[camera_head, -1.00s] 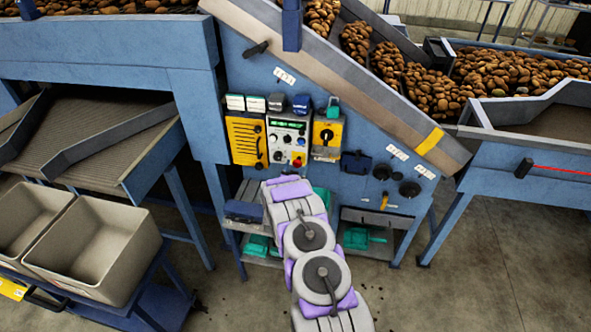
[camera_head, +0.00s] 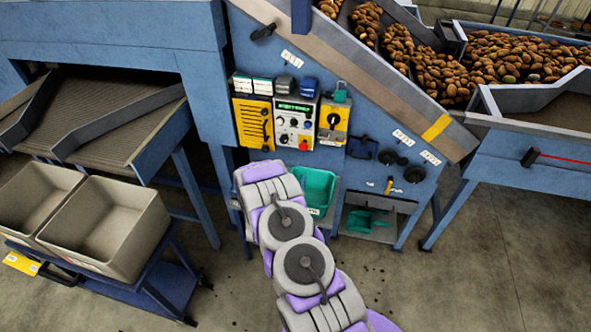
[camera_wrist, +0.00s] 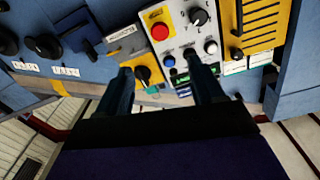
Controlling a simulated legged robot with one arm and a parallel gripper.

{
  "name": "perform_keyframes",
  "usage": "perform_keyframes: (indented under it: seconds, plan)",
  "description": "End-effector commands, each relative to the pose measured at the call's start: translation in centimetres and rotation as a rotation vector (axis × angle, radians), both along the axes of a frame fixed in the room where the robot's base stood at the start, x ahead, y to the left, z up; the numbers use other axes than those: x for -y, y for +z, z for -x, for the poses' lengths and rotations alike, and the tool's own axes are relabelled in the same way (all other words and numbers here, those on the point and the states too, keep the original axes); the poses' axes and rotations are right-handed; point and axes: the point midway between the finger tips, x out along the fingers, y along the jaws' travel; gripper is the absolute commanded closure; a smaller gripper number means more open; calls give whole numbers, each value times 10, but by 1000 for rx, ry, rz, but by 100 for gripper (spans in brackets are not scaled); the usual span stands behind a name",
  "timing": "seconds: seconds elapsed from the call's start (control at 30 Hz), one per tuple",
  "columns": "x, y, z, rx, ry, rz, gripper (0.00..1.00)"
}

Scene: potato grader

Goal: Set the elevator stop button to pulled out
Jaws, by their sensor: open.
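A red round button (camera_wrist: 160,32) on a yellow plate sits at a corner of the light grey control panel (camera_wrist: 182,32) in the wrist view. It also shows small in the head view (camera_head: 303,146), low on the panel (camera_head: 294,124). It appears to be the stop button; I cannot tell whether it is pushed in or pulled out. My gripper (camera_wrist: 163,74) is open and empty, with its two dark fingers apart below the button in the wrist picture. The gripper appears apart from the button. In the head view, my arm hides the gripper.
A black knob (camera_wrist: 199,17), white button (camera_wrist: 210,46) and blue button (camera_wrist: 169,61) sit near the red one. A yellow switch box (camera_head: 333,122) and slotted yellow box (camera_head: 253,124) flank the panel. A green bin (camera_head: 315,188) is below. Grey crates (camera_head: 110,228) stand left.

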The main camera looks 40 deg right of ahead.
Motion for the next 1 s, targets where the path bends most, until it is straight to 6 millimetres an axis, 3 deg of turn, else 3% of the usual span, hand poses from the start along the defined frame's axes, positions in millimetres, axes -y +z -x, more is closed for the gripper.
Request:
perform_keyframes:
  seconds: [0.2, 0.77, 1.0]
  plan:
    - [-13, 0, 10, 2, 1, 1, 33]
    - [-14, 0, 12, 1, 0, 1, 33]
    - [-25, 8, -5, -25, 22, -79, 33]
